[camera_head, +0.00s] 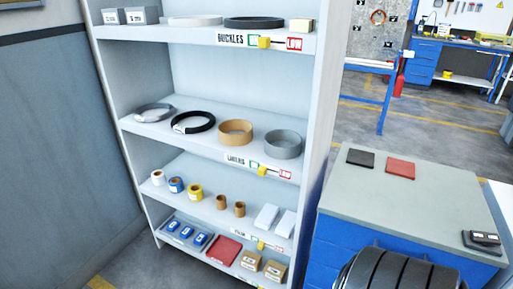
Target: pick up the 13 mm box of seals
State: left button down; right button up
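Two small grey boxes with white labels, a left one (113,16) and a right one (142,15), stand at the left end of the top shelf. Two cardboard boxes with white labels, a left one (250,260) and a right one (274,270), sit at the right end of the lowest shelf. The labels are too small to read, so I cannot tell which is the 13 mm box of seals. Neither of my grippers is in view.
The shelf unit (325,70) also holds strap rings, tape rolls, white boxes, blue items and a red tray (223,250). A blue cabinet (340,192) with a grey top stands to its right, carrying black and red pads. Open floor (430,120) lies behind it.

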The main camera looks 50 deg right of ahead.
aim_at(276, 271)
jog(key=i+j+z, duration=0.1)
jog(key=i+z, duration=0.3)
jog(key=i+j+z, duration=0.2)
jog(key=i+z, duration=0.15)
jog(key=i, duration=0.1)
